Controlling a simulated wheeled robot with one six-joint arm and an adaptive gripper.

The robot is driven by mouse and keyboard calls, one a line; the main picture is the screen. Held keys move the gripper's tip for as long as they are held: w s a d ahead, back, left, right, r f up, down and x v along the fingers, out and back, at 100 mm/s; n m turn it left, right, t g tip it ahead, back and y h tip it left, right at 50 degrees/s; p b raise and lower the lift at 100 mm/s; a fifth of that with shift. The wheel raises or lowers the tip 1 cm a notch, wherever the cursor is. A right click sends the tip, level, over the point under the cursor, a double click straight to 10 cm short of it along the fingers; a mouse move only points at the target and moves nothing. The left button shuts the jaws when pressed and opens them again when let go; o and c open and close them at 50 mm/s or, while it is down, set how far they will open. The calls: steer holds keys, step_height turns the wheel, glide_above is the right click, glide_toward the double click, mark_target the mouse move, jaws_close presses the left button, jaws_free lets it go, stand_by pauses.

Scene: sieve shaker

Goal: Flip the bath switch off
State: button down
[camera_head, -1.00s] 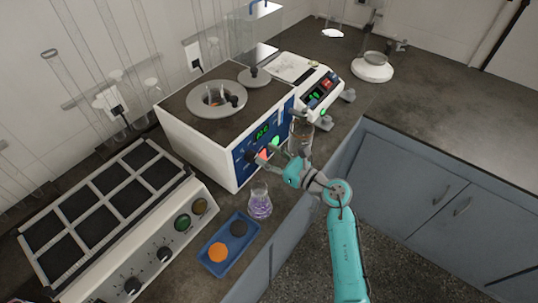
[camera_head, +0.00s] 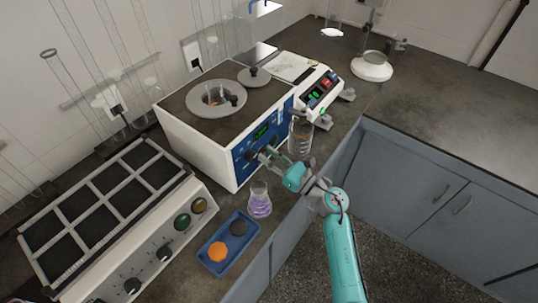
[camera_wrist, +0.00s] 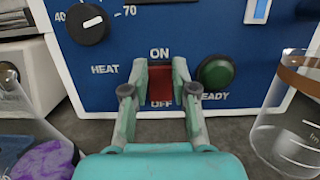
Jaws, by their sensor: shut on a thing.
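The bath (camera_head: 180,130) is a white box with a dark top and a blue front panel. Its red switch (camera_wrist: 160,86) sits between the ON and OFF labels in the wrist view and looks dark, without a glow. My gripper (camera_wrist: 159,88) is shut on the switch, with one finger at each side. In the head view my gripper (camera_head: 256,153) is against the lower panel and hides the switch. A dark green, unlit-looking READY lamp (camera_wrist: 216,72) is just right of my gripper. The HEAT knob (camera_wrist: 87,24) is at upper left.
A flask with purple contents (camera_head: 260,201) stands in front of the bath, left of my gripper. A glass beaker (camera_head: 301,138) stands close on the right. A blue tray (camera_head: 228,245) and a hotplate-like unit (camera_head: 150,262) are at left.

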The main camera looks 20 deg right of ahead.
steer(key=shift+f+t+y, duration=0.15)
steer(key=shift+t+y, duration=0.15)
steer(key=shift+t, duration=0.1)
steer(key=c, duration=0.9)
jaws_free()
steer(key=shift+s+d, duration=0.1)
steer(key=shift+s, duration=0.05)
steer(key=shift+s+d+f, duration=0.2)
steer(key=shift+s, duration=0.05)
steer(key=s+d, duration=0.2)
steer(key=s, duration=0.1)
steer(key=s+d, duration=0.5)
steer(key=s, duration=0.2)
steer(key=shift+d, duration=0.15)
